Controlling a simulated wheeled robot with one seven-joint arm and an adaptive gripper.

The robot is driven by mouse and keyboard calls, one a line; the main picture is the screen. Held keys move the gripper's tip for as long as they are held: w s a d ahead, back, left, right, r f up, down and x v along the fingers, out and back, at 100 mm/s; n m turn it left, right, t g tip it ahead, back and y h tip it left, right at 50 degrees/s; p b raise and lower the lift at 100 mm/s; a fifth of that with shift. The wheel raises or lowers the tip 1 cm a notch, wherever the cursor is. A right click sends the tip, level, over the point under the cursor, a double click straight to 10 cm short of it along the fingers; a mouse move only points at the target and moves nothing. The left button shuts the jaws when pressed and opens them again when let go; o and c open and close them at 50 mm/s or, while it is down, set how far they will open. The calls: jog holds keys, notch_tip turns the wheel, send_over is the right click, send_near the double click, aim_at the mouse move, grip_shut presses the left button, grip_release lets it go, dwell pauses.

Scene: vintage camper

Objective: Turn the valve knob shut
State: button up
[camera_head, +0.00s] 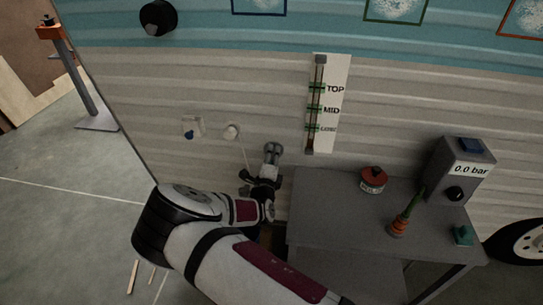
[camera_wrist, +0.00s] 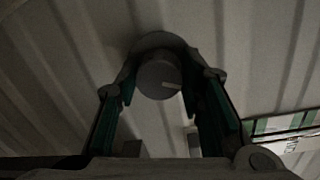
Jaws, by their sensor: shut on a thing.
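A round grey knob (camera_wrist: 158,78) sits on the ribbed camper wall in the wrist view, with a short pale mark pointing right on its face. In the head view a grey round fitting (camera_head: 272,150) shows on the wall just beyond my gripper (camera_head: 262,180). In the wrist view the green-lined fingers of my gripper (camera_wrist: 158,86) stand on both sides of the knob and are shut on it. The contact points are dark and partly hidden. A level gauge (camera_head: 319,103) marked TOP and MID hangs above and right of my gripper; its lowest label is too small to read.
A grey table (camera_head: 330,215) stands right of my arm, close to it. It bears a red-topped tin (camera_head: 373,179), an orange pot (camera_head: 399,227), a green item (camera_head: 463,236) and a box reading 0.0 bar (camera_head: 468,162). Open floor (camera_head: 60,230) lies left.

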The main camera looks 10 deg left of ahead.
jog(key=n, duration=0.4)
jog(key=shift+n, duration=0.3)
dwell(0.3)
jog(key=o, duration=1.2)
jog(key=shift+f, duration=0.1)
jog(key=shift+c, duration=0.2)
jog(key=s, duration=1.2)
jog(key=shift+a+r, duration=0.25)
jog(key=shift+r, duration=0.1)
